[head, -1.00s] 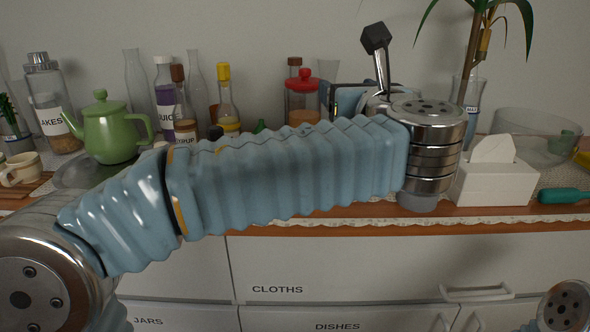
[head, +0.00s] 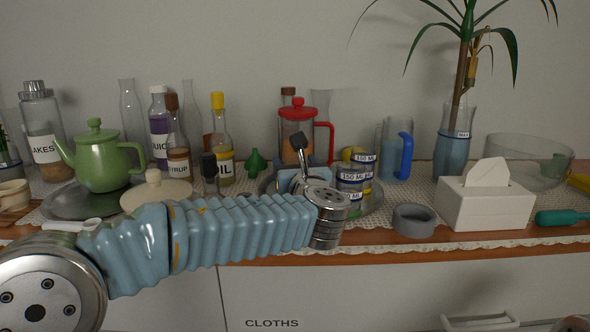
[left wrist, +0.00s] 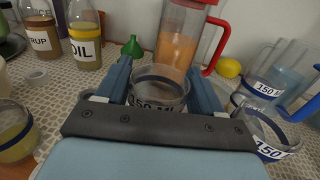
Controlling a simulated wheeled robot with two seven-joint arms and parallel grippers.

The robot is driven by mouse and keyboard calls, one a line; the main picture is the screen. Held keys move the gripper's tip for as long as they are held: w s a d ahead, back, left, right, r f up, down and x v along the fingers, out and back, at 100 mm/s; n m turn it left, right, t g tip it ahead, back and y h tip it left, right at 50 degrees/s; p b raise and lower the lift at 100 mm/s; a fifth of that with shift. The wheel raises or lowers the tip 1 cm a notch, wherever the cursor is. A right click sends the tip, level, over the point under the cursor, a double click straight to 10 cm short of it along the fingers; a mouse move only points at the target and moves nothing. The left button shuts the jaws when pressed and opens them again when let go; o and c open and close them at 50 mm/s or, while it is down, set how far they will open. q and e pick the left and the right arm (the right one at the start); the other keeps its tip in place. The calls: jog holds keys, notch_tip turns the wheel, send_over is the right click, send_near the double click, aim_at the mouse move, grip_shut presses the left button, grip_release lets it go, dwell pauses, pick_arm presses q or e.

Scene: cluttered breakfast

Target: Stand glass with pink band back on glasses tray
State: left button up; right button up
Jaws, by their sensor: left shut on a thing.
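In the head view my wrist hides this glass. The round grey glasses tray (head: 374,206) shows beside my left wrist, with labelled glasses (head: 352,178) on its right side. In the left wrist view a blue-banded glass (left wrist: 268,132) stands right of the gripper. I cannot tell whether the held glass touches the tray. My right gripper is out of view.
A red-lidded jug (head: 298,128) stands behind the tray. A grey ring (head: 414,220) and a tissue box (head: 486,203) are to the right. A blue-handled jug (head: 396,150), an oil bottle (head: 224,150) and a green teapot (head: 103,160) stand nearby.

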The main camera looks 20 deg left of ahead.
pick_arm(q)
jog(key=shift+f, duration=0.2)
jog(key=o, duration=1.5)
jog(key=shift+r, duration=0.2)
jog(key=b+v, duration=0.1)
jog(key=v, duration=1.1)
jog(key=shift+f, duration=0.15)
